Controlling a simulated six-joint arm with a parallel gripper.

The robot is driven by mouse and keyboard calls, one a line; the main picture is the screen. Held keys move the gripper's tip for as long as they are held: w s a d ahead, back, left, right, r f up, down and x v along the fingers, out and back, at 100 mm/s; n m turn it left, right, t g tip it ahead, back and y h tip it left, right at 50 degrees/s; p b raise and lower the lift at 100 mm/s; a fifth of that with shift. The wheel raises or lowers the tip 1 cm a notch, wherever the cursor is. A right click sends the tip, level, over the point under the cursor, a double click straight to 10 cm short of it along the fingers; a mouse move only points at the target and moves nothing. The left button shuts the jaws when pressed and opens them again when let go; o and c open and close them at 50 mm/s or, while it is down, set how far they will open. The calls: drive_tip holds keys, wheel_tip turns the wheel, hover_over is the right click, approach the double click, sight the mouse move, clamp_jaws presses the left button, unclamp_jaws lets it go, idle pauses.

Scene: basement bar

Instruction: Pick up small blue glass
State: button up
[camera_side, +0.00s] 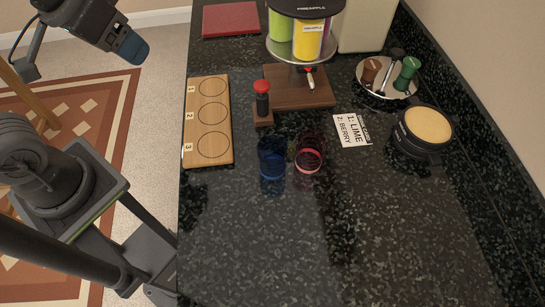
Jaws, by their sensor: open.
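The small blue glass (272,165) stands upright on the dark speckled countertop (270,250), near the middle of the view. A red-tinted glass (308,156) stands close to its right; I cannot tell whether they touch. My gripper (133,47) is at the upper left, over the floor and off the counter's left edge, well away from the glasses. It is open, and nothing shows between its fingers.
The front counter is clear.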

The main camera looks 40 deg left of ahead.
drive_tip(key=w+d+r+n+g, duration=0.1)
drive_tip(key=w+d+r+n, duration=0.15)
drive_tip(key=d, duration=0.25)
drive_tip(key=n+g+y, duration=0.1)
drive_tip(key=n+g, duration=0.2)
drive_tip(key=n, duration=0.1)
hover_over(273, 145)
drive_tip(key=s+d, duration=0.3)
drive_tip(key=s, duration=0.1)
wheel_tip(273, 145, down, 5)
drive_tip(key=f, duration=0.4)
drive_tip(key=w+a+f, duration=0.1)
drive_tip(key=f, duration=0.3)
drive_tip(key=w+f, duration=0.1)
drive_tip(key=f, duration=0.3)
drive_tip(key=shift+a+f, duration=0.3)
drive_tip(key=shift+f, duration=0.05)
drive_tip(key=c, duration=0.8)
drive_tip(key=shift+c, duration=0.2)
drive_tip(key=shift+r, duration=0.15)
